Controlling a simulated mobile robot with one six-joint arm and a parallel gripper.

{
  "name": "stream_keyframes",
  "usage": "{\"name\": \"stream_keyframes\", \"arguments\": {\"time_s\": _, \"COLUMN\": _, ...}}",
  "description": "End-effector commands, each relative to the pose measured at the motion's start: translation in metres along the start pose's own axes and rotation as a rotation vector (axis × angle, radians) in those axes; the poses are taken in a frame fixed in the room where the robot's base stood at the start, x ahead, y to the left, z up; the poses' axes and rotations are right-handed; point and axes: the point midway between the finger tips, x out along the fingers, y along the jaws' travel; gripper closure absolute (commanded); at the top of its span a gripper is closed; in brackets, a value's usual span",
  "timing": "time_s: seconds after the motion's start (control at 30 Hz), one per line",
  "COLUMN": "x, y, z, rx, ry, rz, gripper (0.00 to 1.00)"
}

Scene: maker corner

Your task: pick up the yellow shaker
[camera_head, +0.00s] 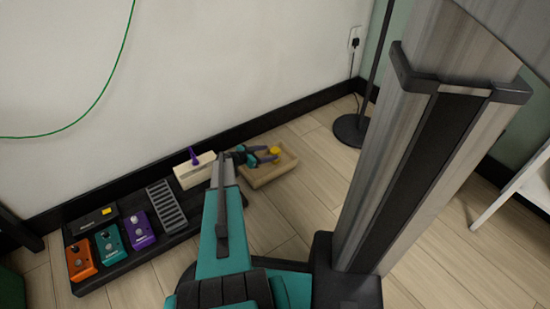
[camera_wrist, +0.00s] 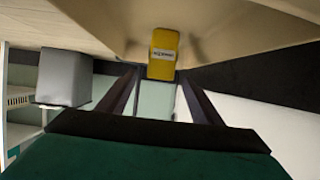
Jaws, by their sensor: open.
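The yellow shaker (camera_head: 276,150) stands in or at the far side of a light wooden tray (camera_head: 288,170) on the floor by the wall. My gripper (camera_wrist: 158,76) is open, with one dark finger on each side of the line to the shaker. I cannot tell whether the fingers touch it. In the head view my gripper (camera_head: 264,154) is over the tray's left part, close beside the shaker.
A wooden block (camera_head: 192,172) with a purple item on it stands left of the tray. A black pedalboard (camera_head: 116,281) with several coloured pedals lies further left. A black lamp base (camera_head: 350,130) stands right of the tray. The floor (camera_head: 310,195) in front of the tray is clear.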

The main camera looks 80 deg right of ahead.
Motion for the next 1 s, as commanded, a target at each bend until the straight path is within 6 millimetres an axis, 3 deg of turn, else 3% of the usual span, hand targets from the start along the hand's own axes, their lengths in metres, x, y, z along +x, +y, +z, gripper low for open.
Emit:
{"name": "stream_keyframes", "arguments": {"time_s": 0.3, "x": 0.033, "y": -0.001, "z": 0.001, "rx": 0.001, "ry": 0.001, "rz": 0.001, "gripper": 0.41}}
{"name": "stream_keyframes", "arguments": {"time_s": 0.9, "x": 0.033, "y": -0.001, "z": 0.001, "rx": -0.001, "ry": 0.001, "rz": -0.001, "gripper": 0.41}}
{"name": "stream_keyframes", "arguments": {"time_s": 1.0, "x": 0.033, "y": -0.001, "z": 0.001, "rx": -0.001, "ry": 0.001, "rz": -0.001, "gripper": 0.56}}
